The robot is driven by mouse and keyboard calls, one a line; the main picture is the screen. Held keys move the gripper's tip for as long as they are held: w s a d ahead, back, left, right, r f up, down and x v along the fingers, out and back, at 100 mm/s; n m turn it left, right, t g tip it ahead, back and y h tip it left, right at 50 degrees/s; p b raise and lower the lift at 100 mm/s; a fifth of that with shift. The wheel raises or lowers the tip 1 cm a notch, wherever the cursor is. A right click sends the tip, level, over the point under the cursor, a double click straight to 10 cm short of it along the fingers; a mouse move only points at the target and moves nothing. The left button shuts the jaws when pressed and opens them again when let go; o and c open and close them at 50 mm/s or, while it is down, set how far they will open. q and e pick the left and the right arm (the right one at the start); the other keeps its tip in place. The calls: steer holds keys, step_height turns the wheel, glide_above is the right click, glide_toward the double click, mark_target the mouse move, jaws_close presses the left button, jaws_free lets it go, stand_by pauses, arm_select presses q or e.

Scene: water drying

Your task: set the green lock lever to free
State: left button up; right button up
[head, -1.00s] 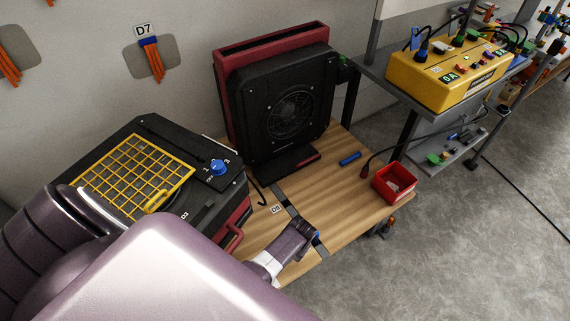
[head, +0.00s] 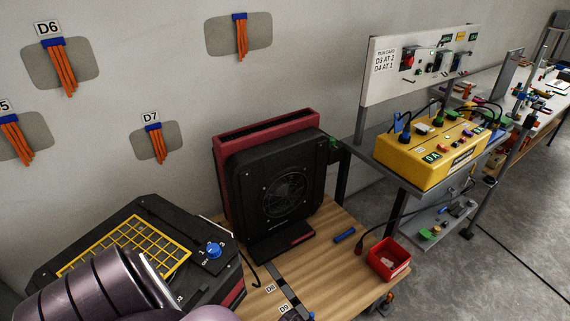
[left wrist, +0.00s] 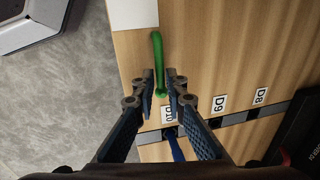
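The green lever (left wrist: 158,62) shows in the left wrist view as a slim bar on the wooden tabletop, with a rounded knob at its lower end beside the D10 label. My left gripper (left wrist: 163,76) is open, with one fingertip on each side of the lever's lower end. I cannot tell whether the fingers touch it. In the head view neither the lever nor my left gripper shows; only purple links of my arm cross the lower left. My right gripper is in neither view.
A black fan unit (head: 270,190) stands on the wooden table (head: 345,262), with a red bin (head: 388,260) and a blue cylinder (head: 344,235). A black box with a yellow grid (head: 130,246) is at left. A yellow control box (head: 428,160) stands at right.

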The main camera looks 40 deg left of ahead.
arm_select(q)
steer(key=o, duration=0.3)
step_height(320, 180, up, 12)
steer(key=d, duration=0.2)
steer(key=shift+s+d, duration=0.15)
steer(key=shift+s, duration=0.1)
stand_by(0.4)
steer(key=shift+f, duration=0.1)
stand_by(0.4)
